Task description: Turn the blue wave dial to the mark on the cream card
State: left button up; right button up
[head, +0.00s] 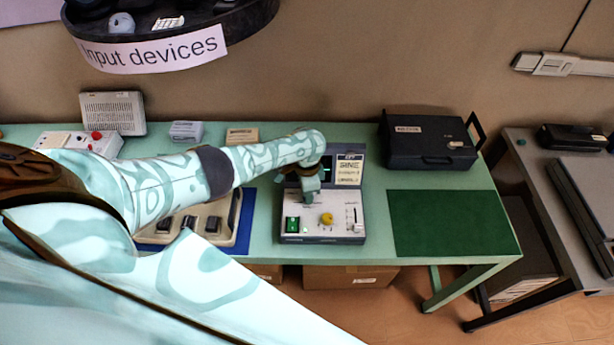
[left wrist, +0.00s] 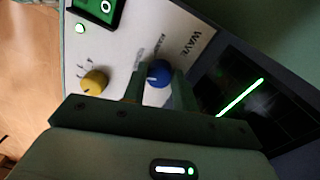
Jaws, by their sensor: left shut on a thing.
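The blue wave dial (left wrist: 158,72) sits on the pale instrument panel beside the printed word WAVE in the left wrist view. A small white mark shows on its edge. My left gripper (left wrist: 156,86) has one finger on each side of the dial and is shut on it. In the head view my left gripper (head: 309,190) reaches down onto the instrument (head: 322,240) and hides the dial. The cream card (head: 348,172) stands upright at the instrument's upper right, with SINE on its top line; its smaller print is too small to read. My right gripper is not in view.
A yellow knob (head: 327,219), a green switch (head: 292,224) and a slider (head: 355,217) share the panel. A dark screen (left wrist: 250,100) shows a slanted green line. A green mat (head: 450,223) lies clear at right; a black case (head: 428,142) stands behind it.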

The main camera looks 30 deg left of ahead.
pick_arm(q)
jog(key=shift+d+n+p, duration=0.1)
jog(key=shift+n+p, duration=0.7)
jog(key=shift+n, duration=1.1)
jog(key=o, duration=1)
jog(key=r+p, duration=0.3)
jog(key=r, duration=0.2)
jog(key=r+p, duration=0.4)
jog(key=r, duration=0.2)
jog(key=r+p, duration=0.3)
jog(key=r, duration=0.2)
jog(key=shift+w+a+r, duration=0.15)
jog(key=shift+a, duration=0.25)
